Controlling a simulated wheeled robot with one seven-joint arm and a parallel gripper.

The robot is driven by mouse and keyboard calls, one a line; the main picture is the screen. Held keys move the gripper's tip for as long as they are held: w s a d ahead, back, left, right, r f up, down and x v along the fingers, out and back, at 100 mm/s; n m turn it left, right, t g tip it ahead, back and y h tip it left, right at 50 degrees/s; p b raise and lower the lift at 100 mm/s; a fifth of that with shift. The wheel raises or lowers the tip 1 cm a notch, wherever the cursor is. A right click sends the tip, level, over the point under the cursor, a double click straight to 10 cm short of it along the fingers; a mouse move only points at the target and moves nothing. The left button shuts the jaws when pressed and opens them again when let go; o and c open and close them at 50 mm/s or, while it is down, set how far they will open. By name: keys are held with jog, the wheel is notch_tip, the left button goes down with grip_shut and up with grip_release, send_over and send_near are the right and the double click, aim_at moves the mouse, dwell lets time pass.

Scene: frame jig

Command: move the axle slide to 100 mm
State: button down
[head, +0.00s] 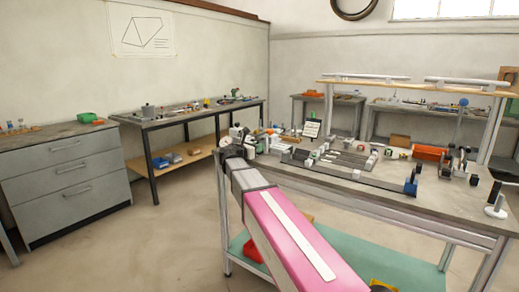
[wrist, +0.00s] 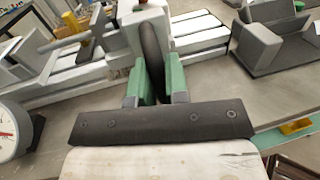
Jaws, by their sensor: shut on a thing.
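In the wrist view my gripper (wrist: 154,84) has its two green-padded fingers shut on a dark, thin, round-edged piece (wrist: 151,50). This piece stands upright against a white block (wrist: 128,25) that sits across pale rails (wrist: 200,30). The block looks like a slide on the jig, but I cannot tell for sure that it is the axle slide. No scale reading is legible. In the head view the jig's rails (head: 335,164) lie on the grey bench, and my gripper is at the bench's left end, small and partly hidden by my arm.
A round white dial (wrist: 12,130) stands at the left of the wrist view. A grey angled bracket (wrist: 262,45) is at the upper right. The head view shows the grey bench (head: 360,201), an orange bin (head: 430,153) and a blue-ended stop (head: 411,184). Floor is clear at left.

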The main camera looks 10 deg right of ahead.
jog(key=shift+w+a, duration=0.55)
jog(key=shift+w, duration=0.1)
jog(key=c, duration=1.1)
grip_release()
jog(key=shift+c, duration=0.2)
jog(key=shift+s, duration=0.1)
jog(key=shift+s+a, duration=0.3)
jog(key=shift+a, duration=0.1)
jog(key=v, duration=0.9)
jog(key=shift+s+a, duration=0.2)
jog(key=shift+a, duration=0.15)
